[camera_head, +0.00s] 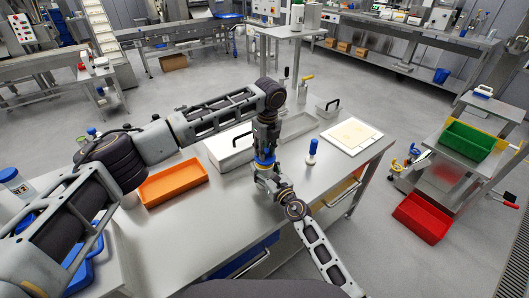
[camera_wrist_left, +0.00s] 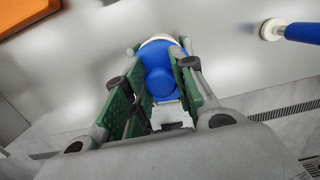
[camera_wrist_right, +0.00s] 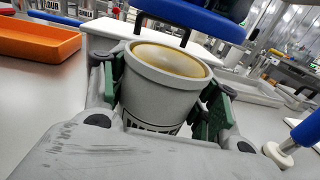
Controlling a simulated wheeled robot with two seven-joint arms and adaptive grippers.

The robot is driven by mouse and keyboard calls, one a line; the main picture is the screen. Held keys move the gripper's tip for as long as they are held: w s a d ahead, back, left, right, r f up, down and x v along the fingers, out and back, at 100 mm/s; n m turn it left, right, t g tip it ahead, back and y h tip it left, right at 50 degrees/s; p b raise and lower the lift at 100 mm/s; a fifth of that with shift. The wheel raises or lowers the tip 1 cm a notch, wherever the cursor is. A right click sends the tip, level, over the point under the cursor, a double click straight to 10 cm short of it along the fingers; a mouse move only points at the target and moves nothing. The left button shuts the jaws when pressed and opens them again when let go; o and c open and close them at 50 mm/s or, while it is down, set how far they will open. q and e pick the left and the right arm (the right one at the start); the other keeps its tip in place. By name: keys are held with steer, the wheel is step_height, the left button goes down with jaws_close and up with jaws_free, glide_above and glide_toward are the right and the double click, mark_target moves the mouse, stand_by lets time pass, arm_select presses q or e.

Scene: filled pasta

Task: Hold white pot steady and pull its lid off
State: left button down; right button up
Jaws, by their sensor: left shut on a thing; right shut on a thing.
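The white pot (camera_wrist_right: 160,95) stands between my right gripper's green pads in the right wrist view, with its round top uncovered and a pale yellowish inside showing. My right gripper (camera_head: 270,180) is shut on the pot's sides. The blue lid (camera_wrist_right: 205,15) is above the pot's rim, with a visible gap between them. My left gripper (camera_head: 265,152) comes down from above and is shut on the lid's knob. In the left wrist view the blue lid (camera_wrist_left: 158,60) shows between the green pads. The pot's lower part is partly hidden by my right gripper.
An orange tray (camera_head: 173,182) lies to the left on the steel table. A blue-handled tool (camera_head: 312,150) stands upright to the right of the grippers. A white box (camera_head: 228,148) is behind them, and a pale board (camera_head: 350,136) lies at the right. The front tabletop is clear.

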arm_select(q)
steer(key=shift+r, duration=1.4)
arm_select(e)
steer(key=shift+f, duration=0.15)
steer(key=o, duration=1.3)
steer(key=shift+s, duration=0.1)
steer(key=shift+v, duration=5.8)
steer(key=shift+s+d, duration=0.1)
steer(key=shift+d, duration=0.1)
